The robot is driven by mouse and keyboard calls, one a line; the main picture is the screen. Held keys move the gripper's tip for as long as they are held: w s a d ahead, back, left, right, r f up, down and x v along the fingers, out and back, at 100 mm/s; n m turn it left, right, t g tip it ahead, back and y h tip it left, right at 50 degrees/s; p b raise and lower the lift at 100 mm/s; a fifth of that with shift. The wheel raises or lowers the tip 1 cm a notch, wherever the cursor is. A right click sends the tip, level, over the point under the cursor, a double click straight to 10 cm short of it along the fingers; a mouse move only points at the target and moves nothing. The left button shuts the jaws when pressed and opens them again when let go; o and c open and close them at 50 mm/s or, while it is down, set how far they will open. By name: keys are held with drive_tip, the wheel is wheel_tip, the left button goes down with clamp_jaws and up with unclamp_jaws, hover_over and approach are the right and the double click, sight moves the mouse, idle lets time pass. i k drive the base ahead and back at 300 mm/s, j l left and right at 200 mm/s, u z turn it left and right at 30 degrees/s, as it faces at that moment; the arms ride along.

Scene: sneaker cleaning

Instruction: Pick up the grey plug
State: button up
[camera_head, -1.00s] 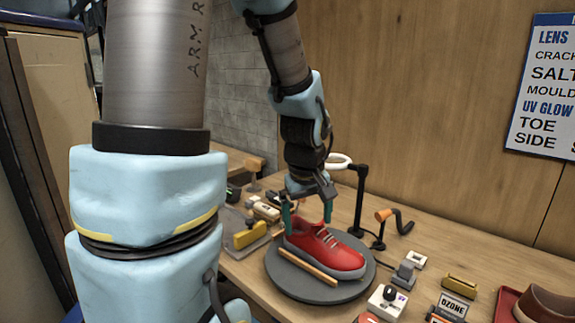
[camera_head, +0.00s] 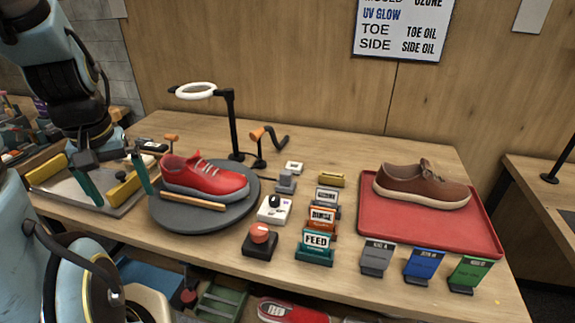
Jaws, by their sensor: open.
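The grey plug (camera_head: 286,182) is a small block standing on the wooden table, right of the dark round turntable (camera_head: 190,221). A small white socket-like plate (camera_head: 293,167) lies just behind it, apart from it. My gripper (camera_head: 116,184) is at the left, with its two teal fingers spread apart and nothing held. It is left of the red sneaker and well away from the plug. A yellow block (camera_head: 123,189) shows between the fingers in the picture; I cannot tell how far below or behind them it is.
A red sneaker (camera_head: 205,181) and a wooden stick (camera_head: 192,201) are on the turntable. A black stand with a white ring lamp (camera_head: 196,91) rises behind. A white knob box (camera_head: 273,210), a red-button box (camera_head: 260,242) and labelled blocks stand near the plug. A red tray (camera_head: 385,222) holds a brown shoe.

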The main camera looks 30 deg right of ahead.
sight(286, 176)
drive_tip(key=z, duration=1.05)
drive_tip(key=l+u, duration=0.3)
drive_tip(key=u, duration=0.15)
drive_tip(key=l+u, duration=0.65)
drive_tip(key=u, duration=0.2)
